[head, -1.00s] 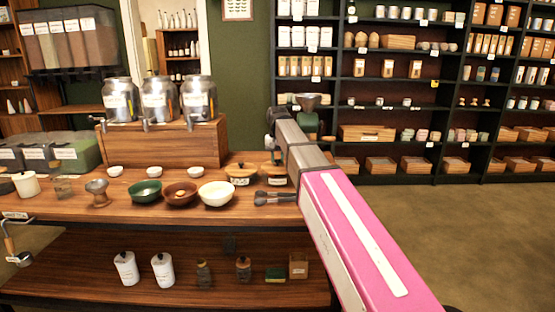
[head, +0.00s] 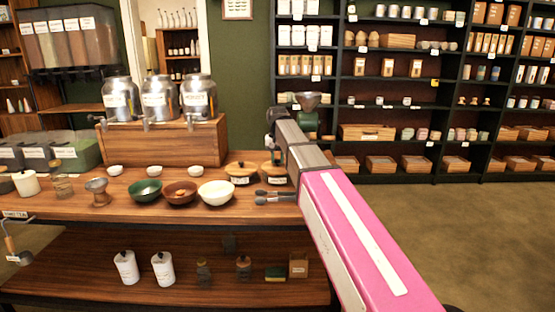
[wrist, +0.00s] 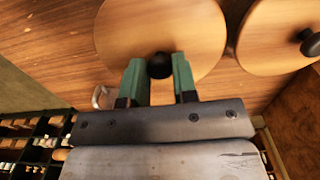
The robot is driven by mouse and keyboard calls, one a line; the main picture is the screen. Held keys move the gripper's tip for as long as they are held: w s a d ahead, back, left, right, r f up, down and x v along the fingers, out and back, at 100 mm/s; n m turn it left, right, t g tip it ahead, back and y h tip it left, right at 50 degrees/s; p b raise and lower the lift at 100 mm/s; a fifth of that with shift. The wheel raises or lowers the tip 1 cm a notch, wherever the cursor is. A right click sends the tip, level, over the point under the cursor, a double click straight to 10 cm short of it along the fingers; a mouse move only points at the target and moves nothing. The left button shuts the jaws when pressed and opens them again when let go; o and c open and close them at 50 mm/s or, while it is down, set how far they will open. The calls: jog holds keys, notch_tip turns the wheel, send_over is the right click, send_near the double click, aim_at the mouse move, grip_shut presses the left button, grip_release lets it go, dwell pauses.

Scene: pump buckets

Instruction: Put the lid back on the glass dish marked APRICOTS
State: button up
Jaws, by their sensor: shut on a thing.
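Two round wooden lids with dark knobs are at the counter's right end. The left lid (head: 241,168) sits on a low labelled dish (head: 240,180); it also shows in the wrist view (wrist: 270,38). The right lid (head: 270,170) is over a second labelled dish (head: 278,180), partly hidden by my arm. My gripper (wrist: 160,68) is shut on the black knob of this right lid (wrist: 150,25), its green fingers on either side. I cannot tell whether the lid touches the dish, nor read which label says APRICOTS.
A white bowl (head: 216,194), brown bowl (head: 180,192) and green bowl (head: 146,191) stand left of the dishes. Dark-headed utensils (head: 272,197) lie in front. A wooden stand (head: 165,147) with metal jars is behind. A green grinder (head: 308,120) shows behind my arm.

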jog(key=shift+f, duration=0.2)
jog(key=o, duration=1.2)
jog(key=shift+r, duration=2.75)
jog(key=shift+c, duration=0.2)
grip_shut()
